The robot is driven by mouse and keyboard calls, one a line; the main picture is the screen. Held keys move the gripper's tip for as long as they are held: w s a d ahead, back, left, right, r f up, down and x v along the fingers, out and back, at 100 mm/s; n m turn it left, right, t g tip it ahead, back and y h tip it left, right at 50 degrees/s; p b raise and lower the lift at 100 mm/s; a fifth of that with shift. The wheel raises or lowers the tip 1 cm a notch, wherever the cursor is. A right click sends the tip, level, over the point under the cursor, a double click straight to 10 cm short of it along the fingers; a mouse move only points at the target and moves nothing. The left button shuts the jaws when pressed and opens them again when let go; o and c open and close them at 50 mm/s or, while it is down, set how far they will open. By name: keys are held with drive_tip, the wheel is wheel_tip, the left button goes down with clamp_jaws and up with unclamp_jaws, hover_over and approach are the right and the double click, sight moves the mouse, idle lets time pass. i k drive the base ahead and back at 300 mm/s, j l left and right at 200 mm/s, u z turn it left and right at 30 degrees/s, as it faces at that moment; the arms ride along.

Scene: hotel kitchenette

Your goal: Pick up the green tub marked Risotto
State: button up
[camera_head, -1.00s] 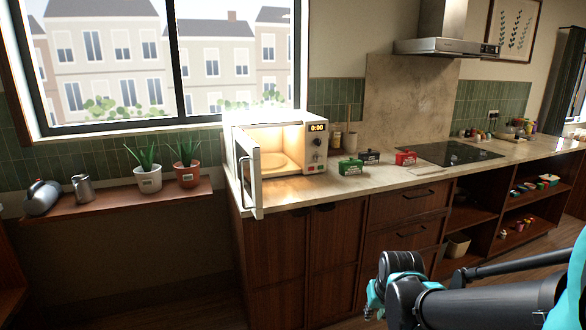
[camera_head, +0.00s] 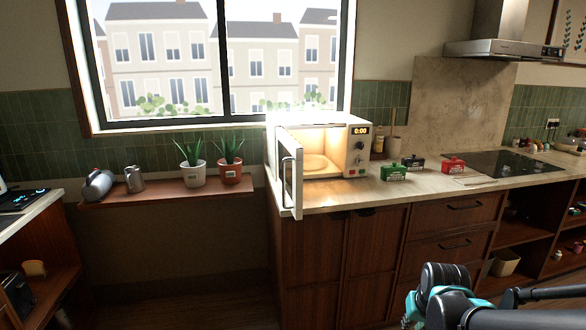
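A green tub (camera_head: 393,172) with a small dark label stands on the counter just right of the microwave; the label is too small to read. A black tub (camera_head: 414,163) stands behind it to the right, and a red tub (camera_head: 453,165) stands further right. My gripper (camera_head: 412,318) is at the bottom right, low in front of the cabinets and well away from the tubs. Only part of it shows, and its fingers cannot be made out clearly.
The microwave (camera_head: 357,157) is lit, with its door (camera_head: 290,178) swung open past the counter's front edge. The cooktop (camera_head: 505,163) lies right of the tubs. A shelf (camera_head: 155,200) at left holds two potted plants and two metal vessels. Floor before the cabinets looks clear.

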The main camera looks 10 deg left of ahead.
sight(394, 175)
drive_tip(key=i+l, duration=0.2)
drive_tip(key=i, duration=0.3)
drive_tip(key=i+l, duration=0.15)
drive_tip(key=i, duration=0.35)
